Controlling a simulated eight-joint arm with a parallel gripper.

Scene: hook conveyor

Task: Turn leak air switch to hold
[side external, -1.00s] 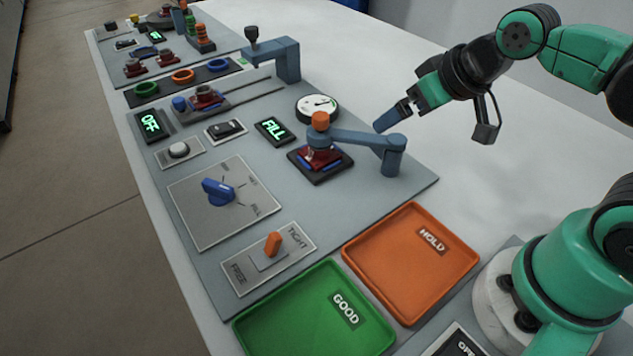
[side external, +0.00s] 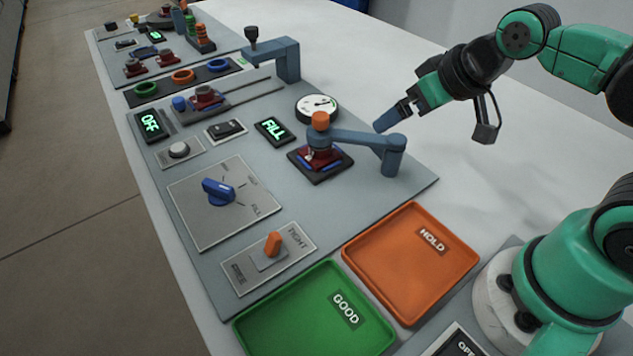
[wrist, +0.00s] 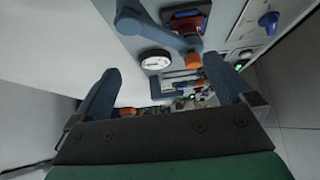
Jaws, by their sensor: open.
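The leak air switch appears to be the blue rotary knob (side external: 218,191) on a square grey plate with printed position labels, on the left part of the panel. Its labels are too small to read surely, apart from one that seems to say FILL. The knob also shows at the top right of the wrist view (wrist: 268,22). A lit display (side external: 273,130) reads FILL. My gripper (side external: 388,119) is in the air behind the blue clamp arm, well away from the knob. In the wrist view its two blue fingers (wrist: 165,95) are spread apart with nothing between them.
A blue clamp arm with an orange knob (side external: 320,121) stands over a dark red part. A pressure gauge (side external: 317,107) is behind it. An orange HOLD tray (side external: 455,285) and a green GOOD tray (side external: 270,340) lie in front. An orange lever (side external: 273,243) stands between TIGHT and FREE.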

